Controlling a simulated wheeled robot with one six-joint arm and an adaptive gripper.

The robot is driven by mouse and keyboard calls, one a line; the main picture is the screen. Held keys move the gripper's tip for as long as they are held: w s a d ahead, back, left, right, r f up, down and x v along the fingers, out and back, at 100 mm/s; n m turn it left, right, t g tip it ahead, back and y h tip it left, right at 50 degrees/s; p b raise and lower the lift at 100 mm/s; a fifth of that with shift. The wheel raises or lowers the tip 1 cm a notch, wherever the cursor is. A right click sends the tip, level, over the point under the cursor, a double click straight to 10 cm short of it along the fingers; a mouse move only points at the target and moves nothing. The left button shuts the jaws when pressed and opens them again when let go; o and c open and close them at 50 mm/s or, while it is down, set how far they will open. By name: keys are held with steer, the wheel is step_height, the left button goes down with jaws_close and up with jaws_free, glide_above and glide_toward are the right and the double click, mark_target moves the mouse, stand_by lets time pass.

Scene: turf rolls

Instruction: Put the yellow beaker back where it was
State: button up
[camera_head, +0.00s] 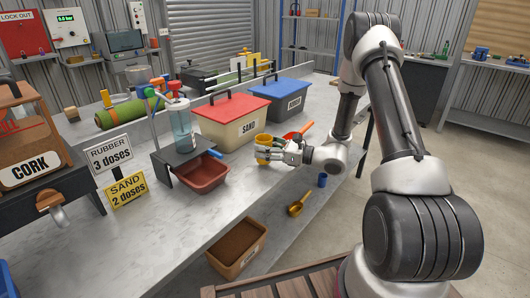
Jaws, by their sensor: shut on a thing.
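The yellow beaker (262,146) is upright near the middle of the head view, in front of the red-lidded SAND bin. My gripper (272,153) comes in from the right and is shut on the beaker. The fingers hide part of its right and lower side. I cannot tell whether its base touches the bench or is slightly above it.
The grey bench (220,215) has free room left of a brass-coloured scoop (298,205) and a small blue cup (322,180). A red scoop (298,132) lies behind my gripper. The SAND bin (231,120), red tray (203,174) and brown tray (262,238) stand nearby.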

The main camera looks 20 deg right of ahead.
steer(key=shift+f, duration=0.8)
steer(key=shift+f, duration=0.15)
steer(key=o, duration=1.1)
